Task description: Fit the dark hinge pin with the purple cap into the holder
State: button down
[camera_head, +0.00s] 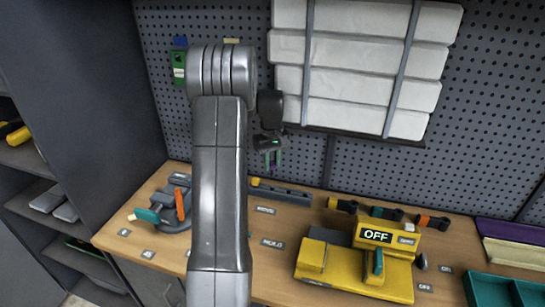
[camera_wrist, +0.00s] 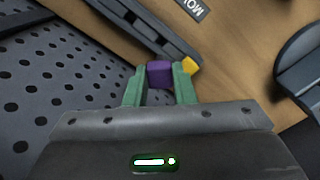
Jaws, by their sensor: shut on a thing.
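My gripper (camera_head: 272,158) has green fingers and hangs above the back of the bench, near the pegboard. In the wrist view its fingers (camera_wrist: 159,88) are shut on the purple cap (camera_wrist: 160,74) of the hinge pin. The pin's dark shaft is hidden in both views. A long dark slotted bar (camera_head: 288,194), which looks like the holder, lies on the bench below my gripper. It also shows beyond the fingers in the wrist view (camera_wrist: 150,28). A yellow block (camera_wrist: 190,66) sits at its near end, just right of the purple cap in that view.
A yellow machine with an OFF display (camera_head: 375,236) stands right of centre. Several dark cylinders with coloured bands (camera_head: 384,213) lie behind it. A grey clamp-like device with an orange handle (camera_head: 180,203) stands at the left. Teal trays (camera_head: 490,292) are at the right edge.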

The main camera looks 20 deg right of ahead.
jog(key=shift+s+f+b, duration=0.15)
jog(key=shift+f+b, duration=0.25)
jog(key=shift+f, duration=0.2)
jog(key=shift+f+b, duration=1.05)
jog(key=shift+f, duration=0.65)
jog(key=shift+f+b, duration=0.8)
jog(key=shift+f, duration=0.5)
jog(key=c, duration=1.1)
grip_release()
notch_tip(320, 180, up, 14)
jog(key=shift+f+b, duration=0.1)
jog(key=shift+b, duration=0.7)
